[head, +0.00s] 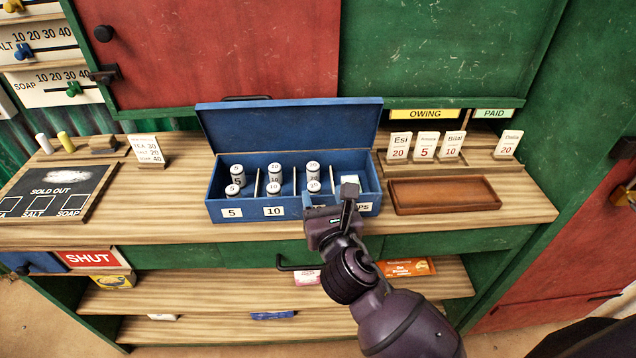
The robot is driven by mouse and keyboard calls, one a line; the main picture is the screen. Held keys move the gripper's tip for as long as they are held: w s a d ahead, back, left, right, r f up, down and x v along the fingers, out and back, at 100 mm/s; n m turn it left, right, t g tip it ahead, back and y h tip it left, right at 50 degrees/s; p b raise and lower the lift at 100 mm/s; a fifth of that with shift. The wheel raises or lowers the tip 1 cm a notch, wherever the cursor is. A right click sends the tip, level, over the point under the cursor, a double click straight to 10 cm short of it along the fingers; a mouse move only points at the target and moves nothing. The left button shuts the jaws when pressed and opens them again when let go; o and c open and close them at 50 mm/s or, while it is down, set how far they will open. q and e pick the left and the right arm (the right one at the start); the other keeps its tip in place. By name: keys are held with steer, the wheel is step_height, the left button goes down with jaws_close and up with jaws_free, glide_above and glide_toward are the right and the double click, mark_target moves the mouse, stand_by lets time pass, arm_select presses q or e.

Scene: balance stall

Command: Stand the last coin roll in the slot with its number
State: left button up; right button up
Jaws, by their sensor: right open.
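The blue coin box (215,195) stands on the counter with its lid (290,125) open. White coin rolls stand in its numbered slots: two in the 5 slot (237,174), two in the 10 slot (274,171) and two in the third slot, with tops reading 20 (312,169). My right gripper (329,203) is open at the box's front wall, close to the front 20 roll (313,187), apparently with nothing between its fingers. It hides the third slot's front label. My left gripper is not in view.
White slips (349,183) lie in the box's right compartment. A brown tray (443,208) and name cards (425,146) stand to the right. A slate (52,190) and price card (147,149) are left.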

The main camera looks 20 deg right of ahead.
steer(key=s, duration=0.6)
steer(key=shift+s+a+r, duration=0.15)
steer(key=shift+s+a, duration=0.15)
steer(key=shift+a, duration=0.15)
steer(key=s+d+f+m+g, duration=0.2)
steer(key=s+f+m, duration=0.3)
steer(key=m, duration=0.6)
steer(key=s+d+f+m+g+y, duration=0.1)
steer(key=s+d+f+m+g, duration=0.1)
steer(key=s+d+f+m, duration=0.3)
steer(key=s+d+f+m+g+y, duration=0.1)
steer(key=s+d+f+m, duration=0.3)
steer(key=f+m, duration=0.7)
steer(key=s+m+g, duration=0.1)
steer(key=m, duration=0.5)
steer(key=shift+d+f+m+g, duration=0.2)
steer(key=shift+f+m+g, duration=0.1)
steer(key=shift+f+g, duration=0.1)
